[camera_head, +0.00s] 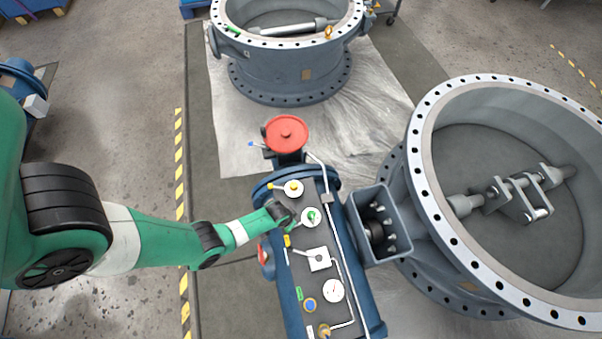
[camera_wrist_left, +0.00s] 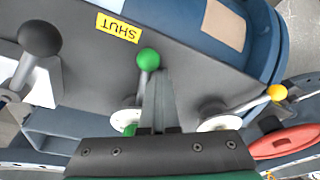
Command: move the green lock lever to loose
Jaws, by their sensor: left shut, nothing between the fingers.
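The green lock lever's ball knob (camera_wrist_left: 147,59) shows in the left wrist view, just beyond my fingertips. Its white dial with a green hub (camera_head: 311,217) sits on the dark top panel of the blue actuator; in the left wrist view the dial (camera_wrist_left: 122,116) is partly covered by my fingers. My left gripper (camera_wrist_left: 157,74) is shut and empty, its tips close beside the knob; I cannot tell if they touch. A yellow label reading SHUT (camera_wrist_left: 118,27) lies on the panel near the knob. In the head view my wrist hides most of the lever. My right gripper is not in view.
A lever with a yellow-orange knob (camera_wrist_left: 276,92) and a black ball knob (camera_wrist_left: 40,38) flank the green one. A large valve ring (camera_head: 426,190) is on the right; another valve (camera_head: 290,75) stands behind.

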